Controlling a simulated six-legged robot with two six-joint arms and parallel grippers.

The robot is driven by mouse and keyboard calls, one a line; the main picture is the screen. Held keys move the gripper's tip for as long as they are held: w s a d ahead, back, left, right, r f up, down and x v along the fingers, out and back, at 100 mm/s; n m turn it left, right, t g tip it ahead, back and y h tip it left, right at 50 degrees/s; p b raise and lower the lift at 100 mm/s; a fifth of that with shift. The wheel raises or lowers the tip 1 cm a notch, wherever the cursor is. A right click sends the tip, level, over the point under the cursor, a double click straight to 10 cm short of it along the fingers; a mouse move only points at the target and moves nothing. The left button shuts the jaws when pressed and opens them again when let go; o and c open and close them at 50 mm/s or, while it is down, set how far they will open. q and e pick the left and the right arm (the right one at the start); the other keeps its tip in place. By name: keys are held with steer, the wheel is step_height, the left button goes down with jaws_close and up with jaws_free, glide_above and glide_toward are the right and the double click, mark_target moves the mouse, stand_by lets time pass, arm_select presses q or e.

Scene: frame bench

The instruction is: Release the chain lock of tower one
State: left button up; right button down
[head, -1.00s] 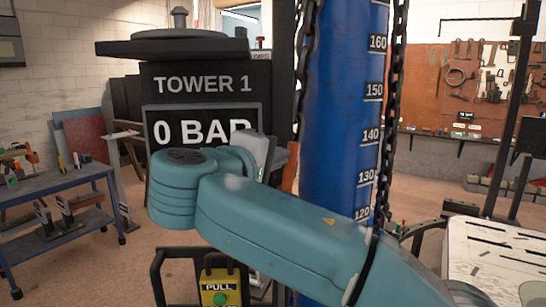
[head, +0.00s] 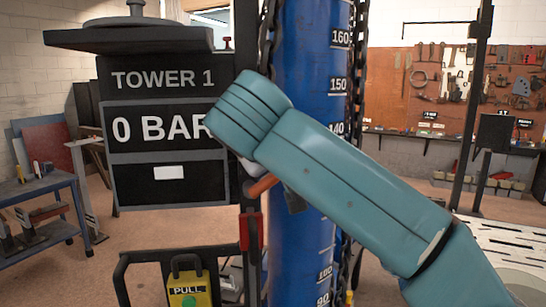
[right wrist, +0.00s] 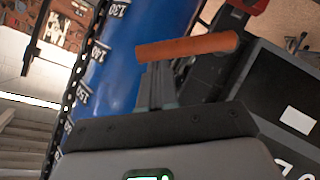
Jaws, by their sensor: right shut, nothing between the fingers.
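Tower one has a black panel reading "TOWER 1" and "0 BAR" (head: 150,125) beside a blue column (head: 312,50) with scale marks. Dark chains (head: 357,60) run along the column; one also shows in the right wrist view (right wrist: 69,97). An orange handle (head: 262,186) sticks out beside the column, partly behind my right arm. In the right wrist view the orange handle (right wrist: 187,46) lies across, just beyond the fingertips of my right gripper (right wrist: 158,75). That gripper is shut and empty; whether it touches the handle I cannot tell. My left gripper is not in view.
A red part (head: 250,232) sits below the handle on the dark post. A yellow "PULL" box (head: 188,288) stands in a black frame at the bottom. A blue workbench (head: 40,188) is at left, a white perforated table (head: 510,245) at right. A tool board (head: 450,85) hangs behind.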

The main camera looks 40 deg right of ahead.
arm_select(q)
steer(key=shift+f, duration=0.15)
arm_select(e)
steer(key=shift+s+d+f, duration=0.1)
steer(key=shift+s+d, duration=0.05)
steer(key=shift+d, duration=0.05)
stand_by(0.4)
